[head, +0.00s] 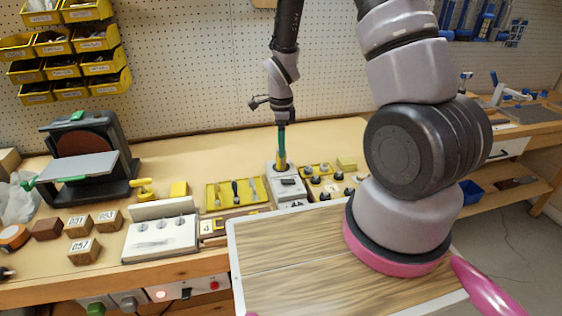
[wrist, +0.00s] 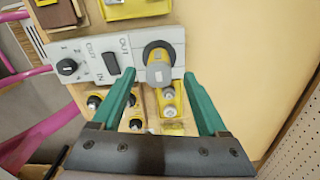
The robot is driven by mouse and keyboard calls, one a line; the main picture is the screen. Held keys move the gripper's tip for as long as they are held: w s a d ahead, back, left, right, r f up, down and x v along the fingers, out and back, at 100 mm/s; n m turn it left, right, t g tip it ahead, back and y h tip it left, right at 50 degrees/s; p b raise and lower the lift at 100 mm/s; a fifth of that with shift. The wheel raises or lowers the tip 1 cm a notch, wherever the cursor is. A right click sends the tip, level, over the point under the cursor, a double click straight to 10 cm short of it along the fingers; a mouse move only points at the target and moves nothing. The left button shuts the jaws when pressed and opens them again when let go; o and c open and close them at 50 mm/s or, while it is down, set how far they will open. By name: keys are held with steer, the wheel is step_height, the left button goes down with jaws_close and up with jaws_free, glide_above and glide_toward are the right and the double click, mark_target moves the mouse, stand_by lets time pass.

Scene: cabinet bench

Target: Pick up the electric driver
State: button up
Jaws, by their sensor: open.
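The electric driver appears to be the upright yellow piece with a grey round top (wrist: 160,72), standing at one end of a grey box with switches and a knob (wrist: 88,62). In the head view its yellow body (head: 282,161) shows just under my green fingers. My gripper (wrist: 160,78) is open, with one finger on each side of the driver's top in the wrist view. It also shows in the head view (head: 282,148), pointing down over the grey box (head: 286,184). I cannot tell whether the fingers touch the driver. Its lower end is hidden.
A yellow tray of hand tools (head: 237,206) lies left of the grey box. Several small dark-topped parts (head: 335,190) sit close on its right. A sander (head: 88,160) and wooden blocks (head: 80,227) stand at the left. The bench behind the box is clear.

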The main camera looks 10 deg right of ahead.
steer(key=shift+f, duration=1.55)
jaws_close()
steer(key=shift+r, duration=0.1)
step_height(320, 180, up, 10)
steer(key=shift+f, duration=0.1)
